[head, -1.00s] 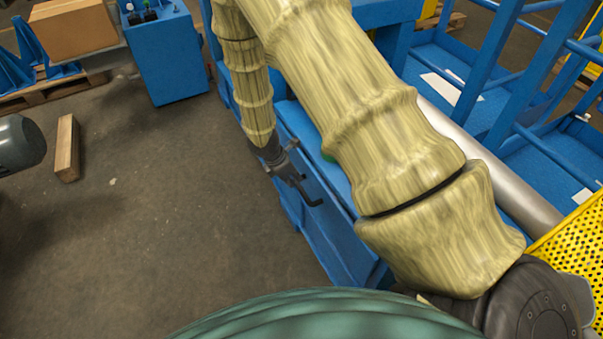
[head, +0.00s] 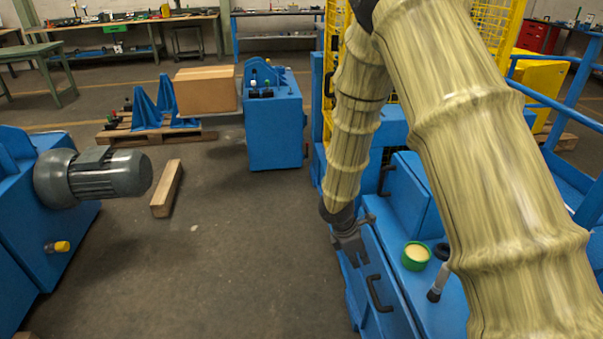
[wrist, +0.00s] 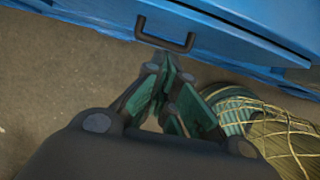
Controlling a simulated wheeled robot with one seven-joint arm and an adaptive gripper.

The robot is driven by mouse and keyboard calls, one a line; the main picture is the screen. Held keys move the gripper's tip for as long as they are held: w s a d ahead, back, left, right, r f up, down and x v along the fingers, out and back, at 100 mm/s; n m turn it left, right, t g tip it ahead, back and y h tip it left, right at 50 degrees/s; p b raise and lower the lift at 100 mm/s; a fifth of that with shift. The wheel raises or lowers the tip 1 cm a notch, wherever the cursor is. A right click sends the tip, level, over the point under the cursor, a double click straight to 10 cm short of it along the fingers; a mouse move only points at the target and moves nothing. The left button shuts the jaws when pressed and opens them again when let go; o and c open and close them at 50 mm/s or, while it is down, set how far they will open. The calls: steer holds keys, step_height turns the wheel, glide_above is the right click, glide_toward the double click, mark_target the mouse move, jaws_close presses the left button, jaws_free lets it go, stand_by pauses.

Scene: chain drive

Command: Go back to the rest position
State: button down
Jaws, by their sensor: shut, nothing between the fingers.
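My gripper (head: 357,258) hangs from my sleeved arm beside the left face of the blue cabinet, above the floor. In the wrist view my gripper (wrist: 168,85) has its fingers together and holds nothing. A black handle (head: 379,294) on the blue cabinet (head: 402,318) is just below and right of the gripper in the head view. The handle also shows in the wrist view (wrist: 165,42), ahead of the fingertips; I see no grip on it.
A green tub (head: 416,256) and a black-handled brush (head: 437,284) are on the cabinet top. A wooden block (head: 167,188) lies on the floor near a grey motor (head: 105,175). A cardboard box (head: 206,90) stands farther back. The floor left of the gripper is clear.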

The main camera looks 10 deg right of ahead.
steer(key=s+a+f+m+g+y, duration=0.1)
steer(key=s+a+f+m+y, duration=0.25)
steer(key=s+f, duration=0.45)
steer(key=s+a+f+m+y, duration=0.2)
steer(key=s+a+f+m, duration=0.35)
steer(key=s, duration=0.45)
steer(key=s+d+f+m, duration=0.1)
steer(key=s+f+m, duration=0.1)
steer(key=s+m, duration=0.2)
steer(key=s+d+f+m+t+h+p, duration=0.1)
steer(key=s+f+m, duration=0.2)
steer(key=s, duration=0.7)
steer(key=shift+s+f+m+p, duration=0.2)
steer(key=shift+m+p, duration=0.1)
steer(key=shift+m, duration=0.4)
steer(key=shift+s, duration=0.15)
